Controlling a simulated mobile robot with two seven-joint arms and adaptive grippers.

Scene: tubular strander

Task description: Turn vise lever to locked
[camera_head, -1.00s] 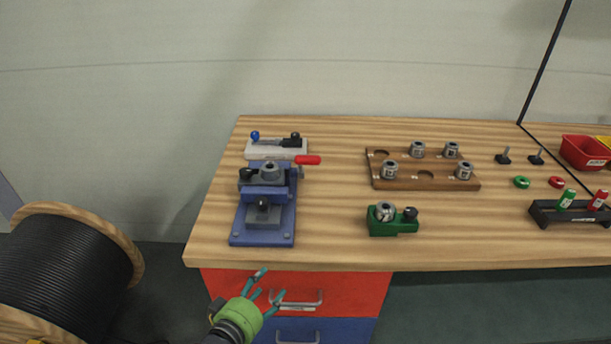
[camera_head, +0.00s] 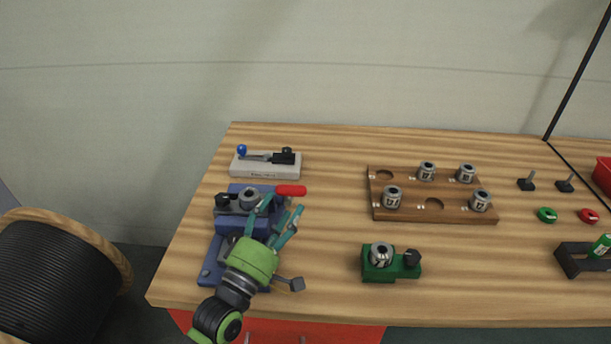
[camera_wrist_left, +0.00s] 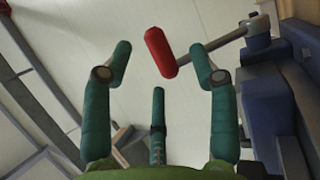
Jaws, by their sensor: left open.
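The blue vise (camera_head: 229,249) stands at the left end of the wooden bench, partly hidden by my left gripper. Its lever ends in a red handle (camera_head: 291,190) pointing right at the vise's rear. In the left wrist view the red handle (camera_wrist_left: 160,52) lies ahead, between the fingers' lines, with its metal rod (camera_wrist_left: 224,40) running right to the blue vise body (camera_wrist_left: 284,84). My left gripper (camera_head: 277,212) is open just in front of the handle. No contact with the handle shows. My right gripper is not in view.
A grey block with a blue-knobbed lever (camera_head: 265,167) sits behind the vise. A wooden tray (camera_head: 435,209) with several metal collars and a green fixture (camera_head: 390,265) stand to the right. A cable reel (camera_head: 60,275) is on the floor at left.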

